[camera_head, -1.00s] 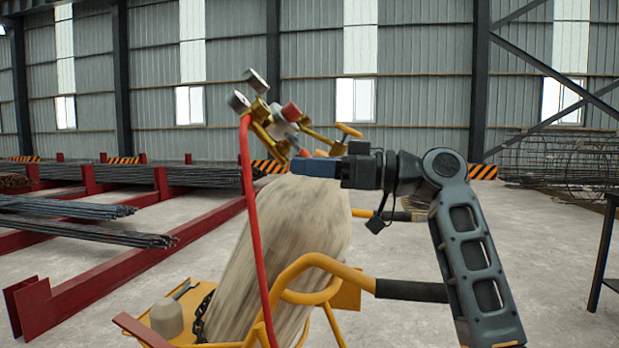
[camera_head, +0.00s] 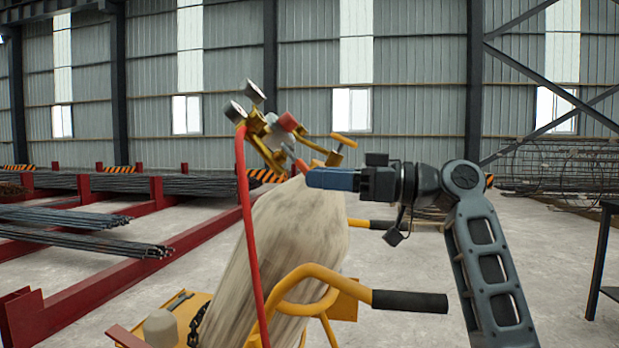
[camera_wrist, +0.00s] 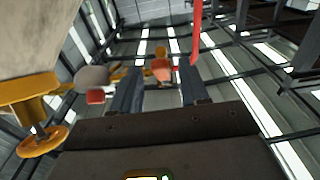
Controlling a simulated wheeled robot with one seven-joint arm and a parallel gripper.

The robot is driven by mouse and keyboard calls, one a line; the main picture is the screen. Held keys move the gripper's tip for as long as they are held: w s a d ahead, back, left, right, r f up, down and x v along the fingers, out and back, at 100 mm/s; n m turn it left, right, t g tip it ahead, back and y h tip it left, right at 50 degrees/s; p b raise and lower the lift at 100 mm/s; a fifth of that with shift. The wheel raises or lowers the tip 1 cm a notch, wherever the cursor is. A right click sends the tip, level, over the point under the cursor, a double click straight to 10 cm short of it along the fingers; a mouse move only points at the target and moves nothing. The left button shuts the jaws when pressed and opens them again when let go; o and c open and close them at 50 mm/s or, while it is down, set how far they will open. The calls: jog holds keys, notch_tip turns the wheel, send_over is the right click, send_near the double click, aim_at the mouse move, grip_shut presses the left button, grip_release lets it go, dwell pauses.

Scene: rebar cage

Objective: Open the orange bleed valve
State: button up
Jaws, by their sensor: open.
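The orange bleed valve (camera_head: 302,166) is a small orange piece low on the brass regulator (camera_head: 272,140), which has two round gauges and a red knob. My gripper (camera_head: 308,179) comes in from the right with its blue fingers just beside and below the valve. In the wrist view, the fingers of my gripper (camera_wrist: 158,84) are apart with a gap between them. An orange piece, seemingly the valve (camera_wrist: 161,70), shows in that gap beyond the fingertips. I cannot tell whether they touch. In the head view the near finger hides the far one.
A pale gas cylinder (camera_head: 290,225) stands tilted in view on a yellow cart (camera_head: 305,275) with black-gripped handles. A red hose (camera_head: 248,215) hangs down the left. A yellow handwheel (camera_head: 343,140) sits above my gripper.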

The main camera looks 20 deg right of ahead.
jog(key=shift+v, duration=2.2)
